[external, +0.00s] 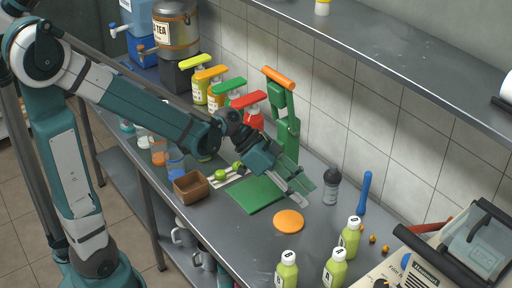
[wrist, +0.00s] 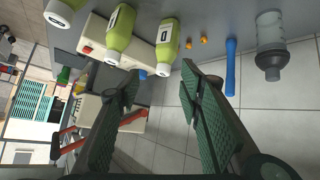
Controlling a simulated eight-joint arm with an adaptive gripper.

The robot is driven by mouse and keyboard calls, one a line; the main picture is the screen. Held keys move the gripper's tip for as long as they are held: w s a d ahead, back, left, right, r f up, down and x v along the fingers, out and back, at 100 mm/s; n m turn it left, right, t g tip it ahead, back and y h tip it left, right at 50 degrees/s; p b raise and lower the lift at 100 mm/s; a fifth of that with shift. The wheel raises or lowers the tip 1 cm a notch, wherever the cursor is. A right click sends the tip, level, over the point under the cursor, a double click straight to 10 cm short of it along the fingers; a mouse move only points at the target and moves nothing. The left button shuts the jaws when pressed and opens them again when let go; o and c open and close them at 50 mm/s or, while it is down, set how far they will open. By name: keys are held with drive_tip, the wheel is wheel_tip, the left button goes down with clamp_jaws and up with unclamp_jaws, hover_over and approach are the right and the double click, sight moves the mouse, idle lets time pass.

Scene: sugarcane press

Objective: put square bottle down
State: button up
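My gripper (external: 305,193) is open above the counter, right of the green cutting board (external: 257,194). In the wrist view my gripper (wrist: 160,74) has its two fingers wide apart with nothing held between them. Three yellow-green bottles with white caps stand apart from it near the front right: a left one (external: 287,271), a middle one (external: 335,268) and a back one (external: 350,238). They also show at the top of the wrist view, where one bottle (wrist: 168,40) appears beyond the fingertips. I cannot tell which bottle is the square one.
A grey shaker bottle (external: 331,188) and a blue stick (external: 366,192) stand near the wall. An orange disc (external: 289,221) lies on the counter (external: 240,245). A green hand press (external: 287,120) and pump bottles stand behind; a white machine (external: 425,262) is at right. A shelf (external: 400,75) overhangs.

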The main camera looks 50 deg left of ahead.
drive_tip(key=s+a+r+n+t+y, duration=0.1)
drive_tip(key=s+a+r+n+y, duration=0.1)
drive_tip(key=s+a+n+y, duration=0.2)
drive_tip(key=s+a+r+n+t+y, duration=0.1)
drive_tip(key=s+a+r+n+y, duration=0.2)
drive_tip(key=s+a, duration=0.7)
drive_tip(key=shift+s+a+r+n+y, duration=0.2)
drive_tip(key=shift+s+n+y, duration=0.75)
drive_tip(key=shift+s, duration=1.5)
drive_tip(key=shift+o, duration=0.8)
drive_tip(key=shift+n+h, duration=0.25)
drive_tip(key=shift+w+a+f, duration=0.1)
drive_tip(key=shift+w, duration=0.05)
